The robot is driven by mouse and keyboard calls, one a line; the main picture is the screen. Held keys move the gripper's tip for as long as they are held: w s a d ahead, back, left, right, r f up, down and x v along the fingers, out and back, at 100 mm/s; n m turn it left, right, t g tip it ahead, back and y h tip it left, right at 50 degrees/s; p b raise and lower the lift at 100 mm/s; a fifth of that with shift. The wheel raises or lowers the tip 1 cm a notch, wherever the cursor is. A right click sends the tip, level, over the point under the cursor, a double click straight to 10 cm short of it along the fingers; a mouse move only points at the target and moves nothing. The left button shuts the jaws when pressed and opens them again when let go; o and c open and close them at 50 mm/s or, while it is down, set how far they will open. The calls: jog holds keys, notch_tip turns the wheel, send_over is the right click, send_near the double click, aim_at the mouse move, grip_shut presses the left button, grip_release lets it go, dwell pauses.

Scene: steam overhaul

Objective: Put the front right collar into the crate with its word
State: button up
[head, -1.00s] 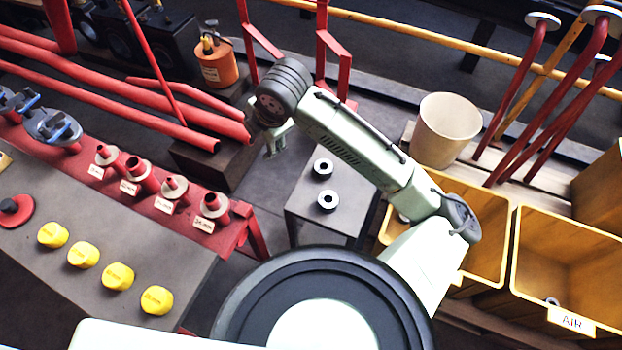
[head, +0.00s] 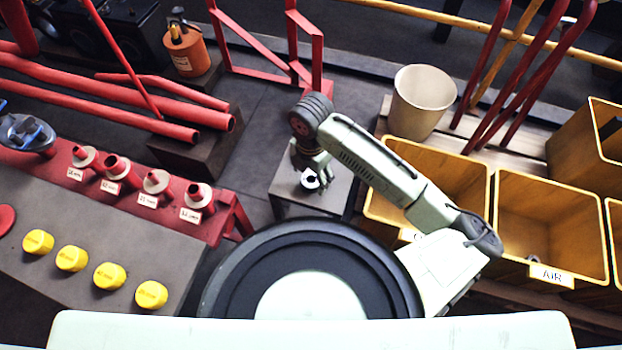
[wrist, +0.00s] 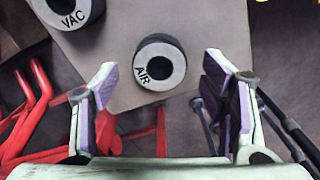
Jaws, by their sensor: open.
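Two dark collars with pale tops stand on a grey block (head: 338,190). In the wrist view one reads AIR (wrist: 160,62) and the other reads VAC (wrist: 72,8), cut by the top-left edge. In the head view only the front collar (head: 311,182) shows; the other is hidden behind my arm. My gripper (head: 312,162) is over the block. In the wrist view my gripper (wrist: 160,72) is open and empty, with the AIR collar ahead between the lines of its fingers, apart from them. The crate labelled AIR (head: 552,275) stands at right with a small collar (head: 533,258) inside.
Another yellow crate (head: 478,175), its label mostly hidden by my arm, stands left of the AIR crate. A cream bucket (head: 420,100) and leaning red levers (head: 500,90) are behind. A red rack with labelled collars (head: 115,170) and yellow knobs (head: 110,275) are at left.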

jog(key=shift+f, duration=1.25)
jog(key=shift+c, duration=0.5)
grip_shut()
